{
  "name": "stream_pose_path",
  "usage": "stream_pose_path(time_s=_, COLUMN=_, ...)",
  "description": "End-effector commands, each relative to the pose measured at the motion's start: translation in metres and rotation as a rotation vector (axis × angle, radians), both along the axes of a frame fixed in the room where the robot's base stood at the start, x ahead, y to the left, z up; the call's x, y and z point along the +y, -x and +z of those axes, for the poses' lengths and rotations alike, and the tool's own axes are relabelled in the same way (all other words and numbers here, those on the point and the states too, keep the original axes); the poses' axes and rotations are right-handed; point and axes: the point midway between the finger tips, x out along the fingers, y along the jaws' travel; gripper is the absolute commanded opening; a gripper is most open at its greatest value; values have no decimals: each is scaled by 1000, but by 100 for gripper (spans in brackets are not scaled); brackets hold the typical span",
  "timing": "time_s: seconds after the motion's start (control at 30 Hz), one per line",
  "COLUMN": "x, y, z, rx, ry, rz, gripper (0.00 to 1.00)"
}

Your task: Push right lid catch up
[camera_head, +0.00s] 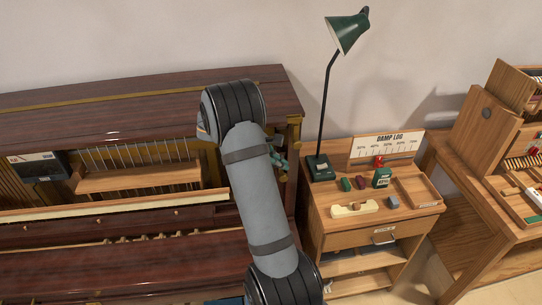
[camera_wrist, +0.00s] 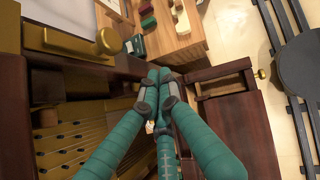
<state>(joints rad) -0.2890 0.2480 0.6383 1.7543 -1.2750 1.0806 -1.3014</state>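The dark wood piano (camera_head: 150,95) stands at the left in the head view, with its interior open. My gripper (camera_wrist: 164,76) has teal fingers that come together at their tips in the wrist view, with nothing visible between them. In the head view my gripper (camera_head: 279,158) shows only partly, behind my arm at the piano's right end. A brass knob (camera_wrist: 108,41) at the end of a brass bar sits up and left of the fingertips, apart from them. It may be the right lid catch; I cannot tell for sure.
A wooden cabinet (camera_head: 345,240) stands right of the piano, bearing a green lamp (camera_head: 347,33), a damp log board (camera_head: 387,146) and small boxes. A workbench (camera_head: 480,205) stands farther right. Piano woodwork (camera_wrist: 222,80) lies close to the fingers' right.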

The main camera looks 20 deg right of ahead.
Motion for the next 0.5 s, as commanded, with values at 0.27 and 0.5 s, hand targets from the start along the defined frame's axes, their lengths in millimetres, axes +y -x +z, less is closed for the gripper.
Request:
stream_pose_path(time_s=0.27, x=-20, y=-3, z=27, rx=-1, ry=0, rz=-1, gripper=0)
stream_pose_path(time_s=0.5, x=-23, y=-4, z=31, rx=-1, ry=0, rz=1, gripper=0)
